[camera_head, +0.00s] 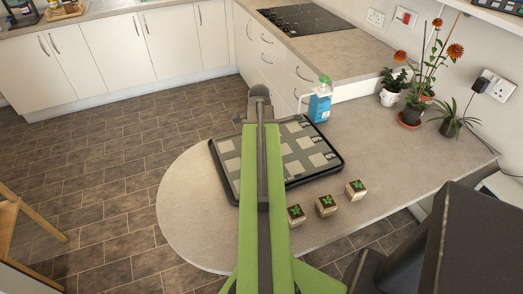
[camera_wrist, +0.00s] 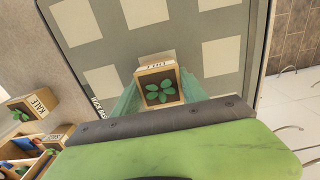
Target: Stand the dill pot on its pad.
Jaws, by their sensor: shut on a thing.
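My gripper (camera_wrist: 163,93) has its teal fingers on either side of a small square wooden pot (camera_wrist: 157,70) with a green leafy top. Its label is seen at a steep angle and I cannot read it surely; I take it as the dill pot. The pot is over the tray (camera_wrist: 254,75), whose grey mat carries rows of pale square pads (camera_wrist: 224,59). A pale pad edge shows just beyond the pot; I cannot tell whether the pot touches it. In the head view my arm covers the gripper and held pot; the tray (camera_head: 334,154) lies on the rounded counter.
Three similar pots stand right of my arm, near the counter's front edge: one (camera_head: 296,215), one (camera_head: 326,205) and one (camera_head: 355,189). The wrist view shows a pot labelled KALE (camera_wrist: 34,104). A blue bottle (camera_head: 320,105) stands behind the tray; potted plants (camera_head: 411,114) stand farther right.

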